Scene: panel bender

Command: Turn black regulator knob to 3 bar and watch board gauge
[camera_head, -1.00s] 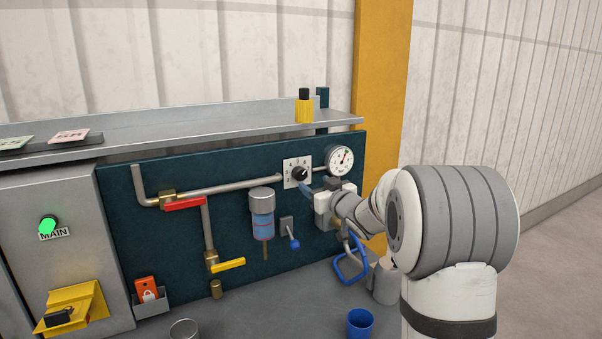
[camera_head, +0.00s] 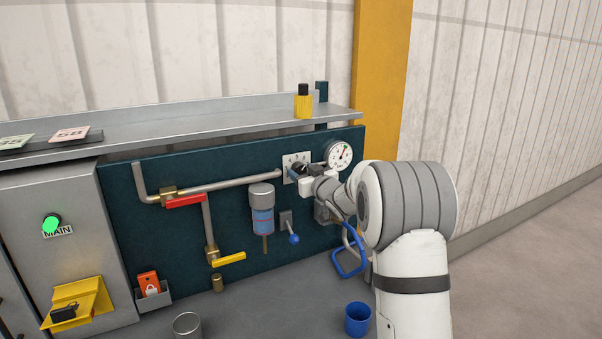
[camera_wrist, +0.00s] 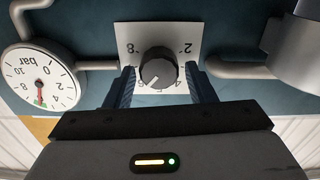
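The black regulator knob (camera_wrist: 158,68) sits on a white number plate (camera_wrist: 125,35); the wrist view shows it upside down. Its pale pointer line points down and slightly left there. The 8 and 2 are readable; the lower numbers are partly hidden. My gripper (camera_wrist: 160,72) is open, its dark blue fingers on either side of the knob, with visible gaps. In the head view my gripper (camera_head: 295,173) partly covers the knob (camera_head: 299,169). The round board gauge (camera_wrist: 38,78) has a red needle pointing down in the wrist view, near a green mark; the exact reading is unclear.
A grey pipe (camera_head: 230,186) runs to the plate from the left. A filter bowl (camera_head: 262,215), blue-tipped lever (camera_head: 293,238) and blue hook-like loop (camera_head: 347,262) are close by. A yellow bottle (camera_head: 303,103) stands on the shelf above. A blue cup (camera_head: 358,319) stands on the bench below.

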